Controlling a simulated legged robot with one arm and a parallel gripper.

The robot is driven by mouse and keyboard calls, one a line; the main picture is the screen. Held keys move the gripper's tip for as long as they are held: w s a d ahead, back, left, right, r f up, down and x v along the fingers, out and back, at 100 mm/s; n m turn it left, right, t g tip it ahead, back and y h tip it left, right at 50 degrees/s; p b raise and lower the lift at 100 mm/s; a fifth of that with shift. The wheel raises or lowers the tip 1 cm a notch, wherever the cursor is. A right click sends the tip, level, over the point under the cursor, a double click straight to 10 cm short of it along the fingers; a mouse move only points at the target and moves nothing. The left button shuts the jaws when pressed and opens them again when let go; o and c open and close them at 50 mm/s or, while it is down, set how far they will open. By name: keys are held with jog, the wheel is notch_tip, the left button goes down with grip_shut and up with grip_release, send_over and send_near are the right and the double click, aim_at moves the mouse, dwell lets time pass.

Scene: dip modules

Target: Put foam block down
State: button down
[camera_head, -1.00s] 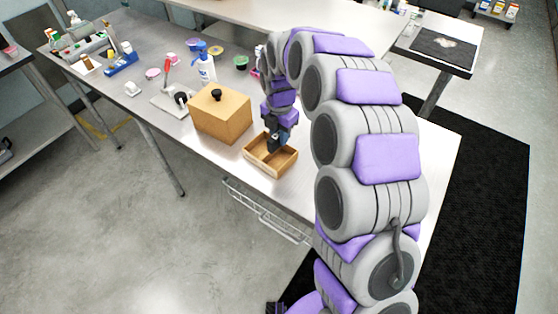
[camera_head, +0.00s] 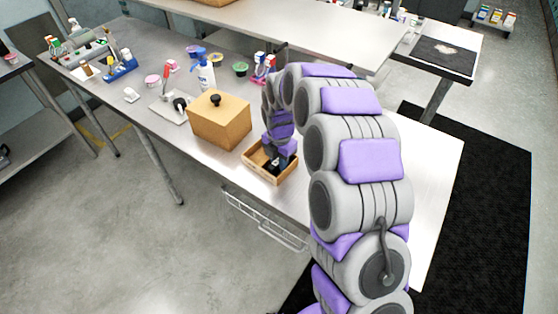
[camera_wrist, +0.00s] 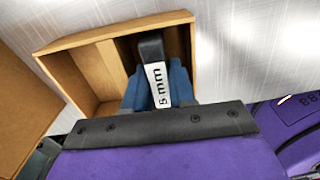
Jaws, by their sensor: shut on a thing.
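The foam block (camera_wrist: 151,46) shows in the wrist view as a dark grey block with a white label that seems to read "8 mm". My gripper (camera_wrist: 158,82) is shut on it, with one blue finger on each side. In the head view my gripper (camera_head: 278,161) is low, inside the outline of an open wooden box (camera_head: 262,176). The box also shows in the wrist view (camera_wrist: 103,34), below and around the block. Whether the block touches the box floor cannot be told. The block is mostly hidden in the head view.
A closed wooden box with a black knob (camera_head: 221,122) stands close to the left of the open box. A white pump bottle (camera_head: 205,72) and several small tubs stand behind it. A wire basket (camera_head: 262,218) hangs at the table's front edge. Bare table lies right of the box.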

jog(key=c, duration=1.2)
grip_release()
notch_tip(320, 180, up, 12)
jog(key=p, duration=0.3)
jog(key=shift+r, duration=0.1)
jog(key=shift+d, duration=0.1)
